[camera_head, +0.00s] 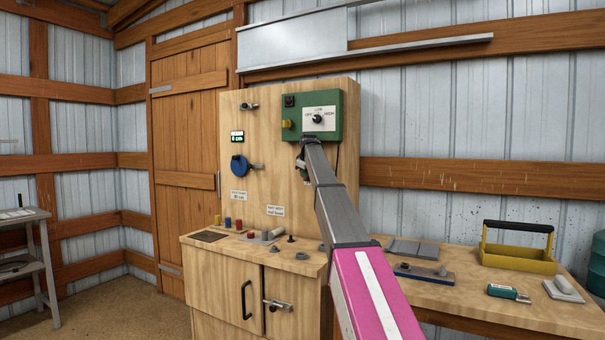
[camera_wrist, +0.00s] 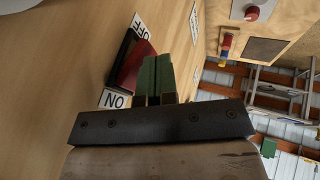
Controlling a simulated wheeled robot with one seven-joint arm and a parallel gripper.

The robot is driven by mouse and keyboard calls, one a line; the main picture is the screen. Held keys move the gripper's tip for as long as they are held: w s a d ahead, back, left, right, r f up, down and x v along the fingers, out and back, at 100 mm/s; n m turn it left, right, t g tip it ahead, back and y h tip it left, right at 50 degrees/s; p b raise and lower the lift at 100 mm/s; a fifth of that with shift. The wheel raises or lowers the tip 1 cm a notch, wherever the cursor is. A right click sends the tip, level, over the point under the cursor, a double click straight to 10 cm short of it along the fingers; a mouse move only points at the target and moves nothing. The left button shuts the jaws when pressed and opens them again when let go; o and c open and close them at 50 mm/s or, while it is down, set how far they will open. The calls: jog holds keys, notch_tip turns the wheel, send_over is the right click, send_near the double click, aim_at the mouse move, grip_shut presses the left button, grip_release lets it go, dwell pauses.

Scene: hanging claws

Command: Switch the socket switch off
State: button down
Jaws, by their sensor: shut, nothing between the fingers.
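The socket switch (camera_wrist: 135,66) is a red rocker in a black frame on the wooden panel, seen in the wrist view. An OFF label (camera_wrist: 140,27) is at its upper end in the picture and an ON label (camera_wrist: 114,99) at its lower end. My gripper (camera_wrist: 157,62) has its green fingers together and empty, close beside the red rocker. I cannot tell if they touch it, or which way the rocker is tipped. In the head view my gripper (camera_head: 303,162) is below the green box, and my arm hides the switch.
The green box (camera_head: 333,103) with a dial is on the upright panel (camera_head: 262,110), just above my gripper. A blue round knob (camera_head: 239,166) is to the left. Small parts stand on the cabinet top. A yellow tote (camera_head: 518,258) is on the bench at right.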

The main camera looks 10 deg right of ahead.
jog(key=shift+w+d+f, duration=0.15)
dwell(0.3)
jog(key=shift+w+d+t+h, duration=0.2)
jog(key=shift+t+h, duration=0.1)
jog(key=shift+t, duration=0.1)
jog(key=shift+r, duration=0.8)
